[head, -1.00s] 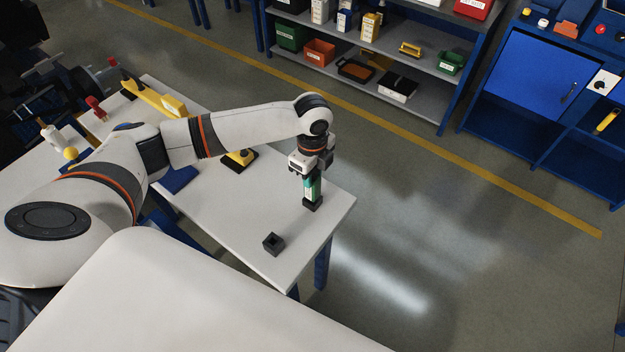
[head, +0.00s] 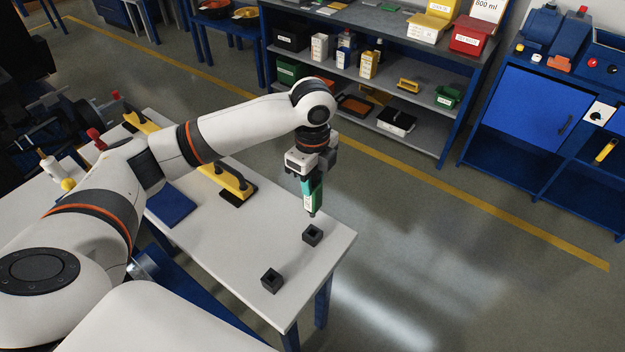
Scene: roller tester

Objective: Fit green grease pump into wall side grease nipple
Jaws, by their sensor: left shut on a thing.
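The green grease pump (head: 312,194) with a white label is in my left gripper (head: 311,176), which is shut on its upper part. The pump hangs nearly upright, tip down, above the white table near its right corner. A small black square holder (head: 312,234) stands just below the pump's tip, apart from it, with its opening showing. A second black holder (head: 271,280) stands nearer the front edge. I cannot make out the wall side grease nipple. My right gripper is not in view.
The white table (head: 230,262) has a blue mat (head: 171,204) and a yellow-handled black tool (head: 235,184) on it. Shelves (head: 385,75) with boxes and a blue cabinet (head: 520,90) stand at the back. Floor to the right is clear.

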